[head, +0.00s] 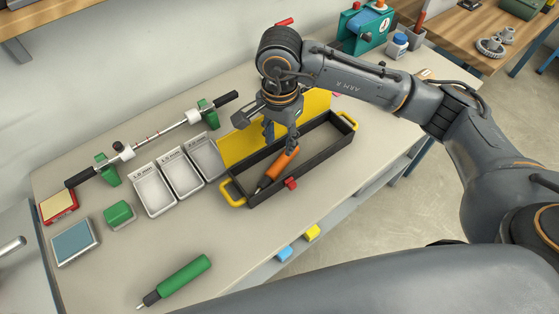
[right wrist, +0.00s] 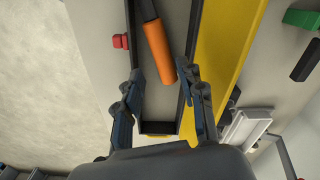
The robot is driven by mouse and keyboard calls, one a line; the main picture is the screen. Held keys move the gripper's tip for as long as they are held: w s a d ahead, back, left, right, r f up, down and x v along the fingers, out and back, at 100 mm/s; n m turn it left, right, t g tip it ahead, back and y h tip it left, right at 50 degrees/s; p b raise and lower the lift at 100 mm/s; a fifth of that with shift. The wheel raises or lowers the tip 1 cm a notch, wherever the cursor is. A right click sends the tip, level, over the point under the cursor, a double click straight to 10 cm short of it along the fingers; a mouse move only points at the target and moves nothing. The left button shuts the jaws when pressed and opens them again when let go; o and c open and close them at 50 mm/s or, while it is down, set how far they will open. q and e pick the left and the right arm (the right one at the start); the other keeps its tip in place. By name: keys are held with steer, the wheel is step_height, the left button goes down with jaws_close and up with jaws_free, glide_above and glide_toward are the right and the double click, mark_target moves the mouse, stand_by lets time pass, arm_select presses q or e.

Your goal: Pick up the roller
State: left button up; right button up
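An orange-handled tool (head: 281,165) lies in the long black tray (head: 318,157), its thin dark end toward the near left. I cannot tell whether it is the roller. My right gripper (head: 280,142) is over the tray, fingers down, near the handle. In the right wrist view, the gripper (right wrist: 160,86) is open. The orange handle (right wrist: 159,52) shows beyond and between the fingertips, with no visible grip on it. A long bar with black end handles (head: 152,136) rests on green stands at the back left. My left gripper is not in view.
The tray has yellow end handles (head: 232,194) and a red clip (head: 290,183); a yellow panel (head: 233,146) stands behind it. Several pale bins (head: 152,190) are left of it. A green-handled tool (head: 180,279) lies at the front. The table between is clear.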

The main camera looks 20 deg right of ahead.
mark_target(280, 162)
step_height(280, 162, down, 4)
steer(key=shift+r, duration=0.25)
steer(key=shift+f+p, duration=0.5)
steer(key=shift+f, duration=0.1)
step_height(280, 162, down, 4)
steer(key=shift+f+p, duration=0.1)
steer(key=shift+p, duration=0.45)
jaws_close()
